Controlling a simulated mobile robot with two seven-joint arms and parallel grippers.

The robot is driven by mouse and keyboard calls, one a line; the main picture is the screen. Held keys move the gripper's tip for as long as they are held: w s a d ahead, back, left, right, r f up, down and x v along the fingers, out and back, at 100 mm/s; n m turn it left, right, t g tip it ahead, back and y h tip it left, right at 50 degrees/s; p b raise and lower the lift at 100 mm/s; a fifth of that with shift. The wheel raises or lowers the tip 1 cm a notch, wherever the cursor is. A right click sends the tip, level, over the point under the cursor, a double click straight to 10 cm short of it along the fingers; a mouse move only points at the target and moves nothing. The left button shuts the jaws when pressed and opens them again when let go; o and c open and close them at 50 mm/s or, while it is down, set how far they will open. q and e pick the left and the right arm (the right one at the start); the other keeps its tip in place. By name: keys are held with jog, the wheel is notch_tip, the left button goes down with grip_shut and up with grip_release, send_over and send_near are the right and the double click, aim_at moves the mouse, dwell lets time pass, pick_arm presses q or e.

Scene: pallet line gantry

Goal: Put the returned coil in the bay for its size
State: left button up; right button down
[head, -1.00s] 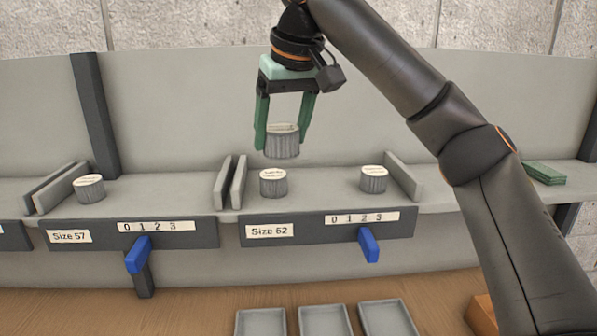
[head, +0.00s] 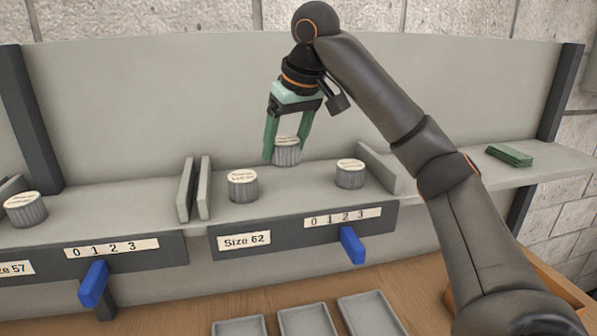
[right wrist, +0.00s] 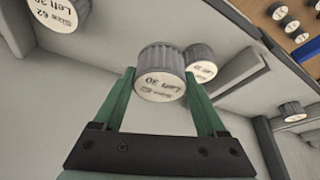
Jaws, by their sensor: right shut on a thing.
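My right gripper (head: 286,154) is shut on a grey ribbed coil (head: 286,157) with a pale round label. It holds the coil upright over the back of the Size 62 bay, between two standing coils, a left one (head: 243,187) and a right one (head: 350,175). I cannot tell whether the held coil touches the shelf. In the right wrist view the held coil (right wrist: 160,72) shows its label upside down; it seems to read "Left 30", its size line unclear. The Size 62 plate (head: 244,240) is on the bay's front. My left gripper is out of view.
The Size 62 blue slider (head: 352,246) sits near 2. Dividers (head: 204,188) separate it from the Size 57 bay, which holds a coil (head: 26,209); its slider (head: 93,284) sits near 1. Grey trays (head: 307,321) are below. Green pads (head: 509,155) lie right.

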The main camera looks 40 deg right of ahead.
jog(key=d+f, duration=0.1)
jog(key=f, duration=0.1)
jog(key=d+f, duration=0.1)
jog(key=d, duration=0.1)
jog(key=shift+s+f, duration=0.15)
jog(key=shift+f, duration=1.7)
jog(key=shift+f, duration=0.15)
grip_release()
jog(key=v, duration=1.2)
